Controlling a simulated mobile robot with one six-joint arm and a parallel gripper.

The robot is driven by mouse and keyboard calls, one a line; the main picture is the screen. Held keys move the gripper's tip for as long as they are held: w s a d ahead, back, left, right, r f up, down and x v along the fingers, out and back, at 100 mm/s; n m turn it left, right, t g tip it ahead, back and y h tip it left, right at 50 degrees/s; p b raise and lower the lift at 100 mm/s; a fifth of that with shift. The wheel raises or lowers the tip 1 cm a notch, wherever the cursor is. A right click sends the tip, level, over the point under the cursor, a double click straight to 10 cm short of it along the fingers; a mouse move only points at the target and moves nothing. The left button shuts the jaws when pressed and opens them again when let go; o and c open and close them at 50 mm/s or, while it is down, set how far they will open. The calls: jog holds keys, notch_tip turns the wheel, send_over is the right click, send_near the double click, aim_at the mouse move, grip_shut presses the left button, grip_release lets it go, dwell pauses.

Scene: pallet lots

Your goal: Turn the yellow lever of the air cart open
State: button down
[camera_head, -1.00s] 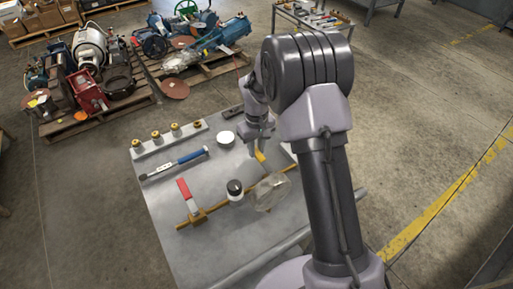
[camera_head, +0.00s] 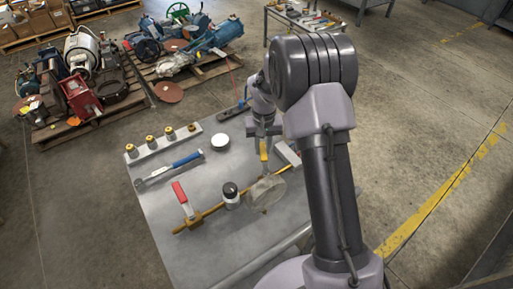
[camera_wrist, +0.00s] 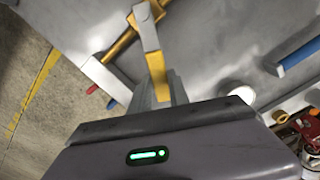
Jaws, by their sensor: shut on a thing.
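The yellow lever (camera_head: 263,152) stands at the right end of the brass pipe (camera_head: 207,213) on the grey cart top (camera_head: 215,255). My gripper (camera_head: 263,136) is shut on the lever's free end. In the wrist view the lever (camera_wrist: 156,66) runs down from a pale metal pivot and brass body into my gripper (camera_wrist: 162,88), which hides its tip. A red lever (camera_head: 180,193) stands on a second valve at the pipe's left. A pale, round, see-through thing (camera_head: 267,191) hides part of the pipe near the yellow lever's valve.
A black-lidded white jar (camera_head: 231,195) stands by the pipe. A blue-handled tool (camera_head: 170,169), a rack of brass fittings (camera_head: 161,142) and a white round lid (camera_head: 219,140) lie farther back. Loaded pallets (camera_head: 92,112) stand behind. Bare floor (camera_head: 420,130) lies to the right.

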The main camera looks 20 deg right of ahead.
jog(key=d+m, duration=0.2)
jog(key=shift+s+d+m, duration=0.1)
jog(key=shift+s+m, duration=0.15)
jog(key=shift+m, duration=0.15)
jog(key=d+m, duration=0.1)
jog(key=s+d+m+b, duration=0.1)
jog(key=m, duration=0.1)
jog(key=shift+s+d+m, duration=0.15)
jog(key=shift+s+m, duration=0.1)
jog(key=shift+m, duration=0.05)
jog(key=s+m, duration=0.1)
jog(key=s+d+m+b, duration=0.1)
jog(key=m, duration=0.1)
jog(key=shift+d, duration=0.3)
jog(key=shift+s+d+m+b, duration=0.25)
jog(key=shift+s+m, duration=0.25)
jog(key=shift+m, duration=0.3)
jog(key=shift+s+d+m+b, duration=0.2)
jog(key=shift+s+m, duration=0.25)
jog(key=shift+m, duration=0.35)
jog(key=c, duration=1.2)
grip_release()
jog(key=shift+s, duration=0.1)
jog(key=shift+c, duration=0.2)
notch_tip(320, 180, up, 17)
jog(key=p, duration=0.6)
jog(key=shift+r, duration=0.2)
